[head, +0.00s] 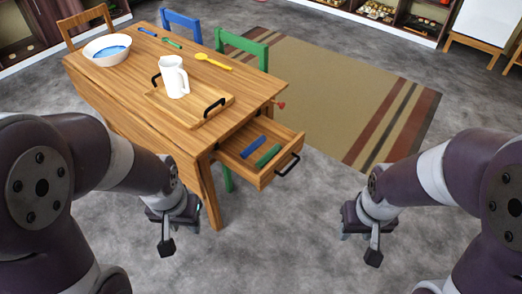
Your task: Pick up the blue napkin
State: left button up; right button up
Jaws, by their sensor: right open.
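A blue rolled item (253,147), which looks like the blue napkin, lies in the pulled-out drawer (230,163) of the wooden table. A similar green roll (267,156) lies beside it, nearer the drawer front. My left gripper (168,240) hangs in front of the table, left of the drawer and apart from it; its finger gap is not clear. My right gripper (371,250) is open over the floor, to the right of the drawer and well apart from it. Neither gripper touches the blue roll.
On the table (105,88) stand a white bowl (107,55) with something blue inside and a wooden tray (205,112) with a white pitcher (174,78). A yellow spoon (215,62) lies behind. Chairs stand around the table. The floor right of the drawer is clear.

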aim_at(261, 139)
jog(key=i+l+u, duration=0.2)
jog(key=i+l, duration=0.2)
jog(key=i+l+u, duration=0.15)
jog(key=i+l, duration=0.35)
jog(key=i+l+u, duration=0.2)
jog(key=i+l, duration=0.25)
jog(key=i+l+u, duration=0.2)
jog(key=i+l, duration=0.2)
jog(key=l, duration=0.3)
